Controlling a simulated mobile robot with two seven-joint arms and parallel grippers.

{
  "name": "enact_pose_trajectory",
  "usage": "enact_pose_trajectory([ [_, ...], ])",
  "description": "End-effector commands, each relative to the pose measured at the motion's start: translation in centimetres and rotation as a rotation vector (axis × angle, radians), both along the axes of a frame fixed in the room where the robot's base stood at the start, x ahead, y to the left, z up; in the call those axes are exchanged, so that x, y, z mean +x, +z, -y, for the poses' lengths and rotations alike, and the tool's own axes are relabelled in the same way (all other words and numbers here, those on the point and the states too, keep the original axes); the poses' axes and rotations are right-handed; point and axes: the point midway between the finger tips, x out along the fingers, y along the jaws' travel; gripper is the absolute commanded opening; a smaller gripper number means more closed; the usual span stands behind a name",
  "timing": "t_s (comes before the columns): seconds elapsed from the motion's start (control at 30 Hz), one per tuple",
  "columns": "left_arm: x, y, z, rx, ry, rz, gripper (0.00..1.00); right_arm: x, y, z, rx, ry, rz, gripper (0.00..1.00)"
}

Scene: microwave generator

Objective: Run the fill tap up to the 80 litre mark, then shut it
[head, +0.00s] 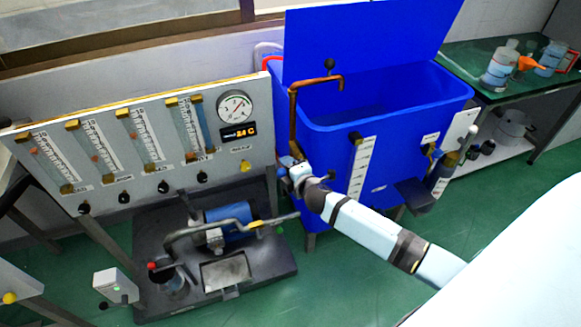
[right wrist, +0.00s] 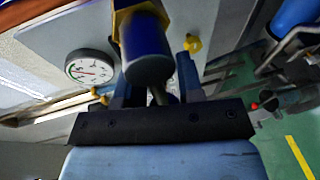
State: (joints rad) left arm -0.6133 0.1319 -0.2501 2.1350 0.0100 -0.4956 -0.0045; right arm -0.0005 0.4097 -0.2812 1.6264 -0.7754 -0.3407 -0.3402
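The blue tank (head: 330,200) stands with its lid raised. A copper fill pipe (head: 292,110) rises at its left side and bends over the rim. A white level scale (head: 359,170) is on the tank's front; its marks are too small to read, and I cannot tell the water level. My right gripper (head: 290,166) is at the foot of the pipe, where the tap's handle is hard to make out. In the right wrist view, the gripper (right wrist: 158,88) has its fingers apart, with a dark blue cylinder with a brass collar (right wrist: 148,55) in front of the gap. My left gripper is out of view.
A panel with flow tubes and a gauge (head: 235,107) stands left of the tank. A pump on a dark base (head: 228,222) sits below it. A green bench with flasks (head: 497,70) stands at the right. Green floor (head: 350,285) is clear in front.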

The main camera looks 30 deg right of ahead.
Motion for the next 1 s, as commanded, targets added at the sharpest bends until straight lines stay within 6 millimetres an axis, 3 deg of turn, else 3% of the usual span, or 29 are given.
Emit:
enact_pose_trajectory([
  [0.57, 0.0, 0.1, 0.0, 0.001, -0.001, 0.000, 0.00, -0.6, -0.3, 0.1, 0.002, -0.003, -0.008, 0.37],
  [0.73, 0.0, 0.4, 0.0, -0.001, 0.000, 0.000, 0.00, -3.0, 0.2, 0.0, 0.002, -0.003, -0.009, 0.37],
  [1.0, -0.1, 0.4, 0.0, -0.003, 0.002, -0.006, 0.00, -9.2, 1.3, -0.4, 0.003, -0.001, -0.009, 0.37],
])
